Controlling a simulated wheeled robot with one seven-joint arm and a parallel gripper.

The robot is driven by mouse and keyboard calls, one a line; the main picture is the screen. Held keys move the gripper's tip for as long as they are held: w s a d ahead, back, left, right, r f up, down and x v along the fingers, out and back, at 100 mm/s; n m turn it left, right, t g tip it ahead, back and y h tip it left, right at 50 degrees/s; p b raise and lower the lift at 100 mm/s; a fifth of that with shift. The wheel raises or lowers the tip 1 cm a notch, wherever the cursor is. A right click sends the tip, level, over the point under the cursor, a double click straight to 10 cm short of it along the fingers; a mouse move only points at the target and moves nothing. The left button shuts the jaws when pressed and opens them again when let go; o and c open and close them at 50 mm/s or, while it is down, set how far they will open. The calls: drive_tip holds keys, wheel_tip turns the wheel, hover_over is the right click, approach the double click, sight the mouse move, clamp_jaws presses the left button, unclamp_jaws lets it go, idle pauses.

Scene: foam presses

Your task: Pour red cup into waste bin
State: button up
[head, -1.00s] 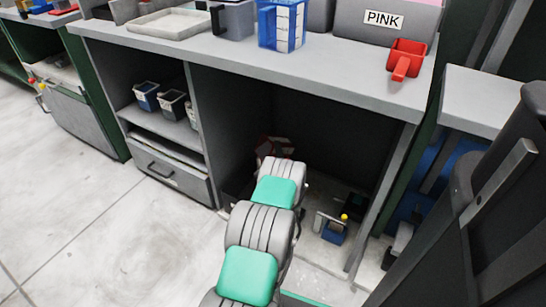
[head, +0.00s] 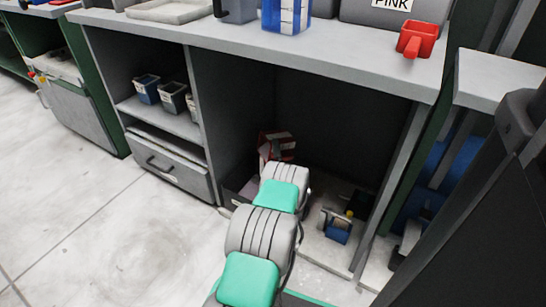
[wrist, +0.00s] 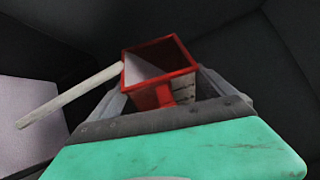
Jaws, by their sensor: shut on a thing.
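My gripper (wrist: 165,95) is shut on a red cup (wrist: 160,62), a square open-topped vessel. In the wrist view its mouth faces the camera and shows a pale surface inside; I cannot tell whether that is contents or wall. In the head view the held cup (head: 278,145) is red with whitish patches, inside the dark bay under the bench, beyond my arm. A dark open container (head: 233,190) with a pale pinkish patch sits low in the bay, partly hidden by my arm; it may be the waste bin. The pinkish surface also shows in the wrist view (wrist: 28,120).
A second red scoop-like cup (head: 417,40) stands on the bench top (head: 340,72) beside a grey box marked PINK (head: 390,12). Shelves with small bins (head: 172,98) adjoin the bay on the left. A blue item (head: 337,228) lies on the bay floor. A pale bar (wrist: 70,95) crosses the wrist view.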

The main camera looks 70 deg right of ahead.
sight(266, 159)
drive_tip(key=shift+w+a+f+n+t, duration=0.1)
drive_tip(key=shift+a+f+n+t, duration=0.15)
drive_tip(key=shift+f+n, duration=0.3)
drive_tip(key=shift+w+a+f+n+t+h, duration=0.2)
drive_tip(key=shift+f+n+t+h, duration=0.15)
drive_tip(key=shift+n, duration=0.5)
drive_tip(key=n, duration=0.1)
drive_tip(key=n+t, duration=0.1)
drive_tip(key=n, duration=0.1)
drive_tip(key=w+a+n, duration=0.1)
drive_tip(key=n, duration=0.1)
drive_tip(key=shift+w+a+r+t+h, duration=0.1)
drive_tip(key=shift+t+h, duration=0.15)
drive_tip(key=shift+t, duration=0.15)
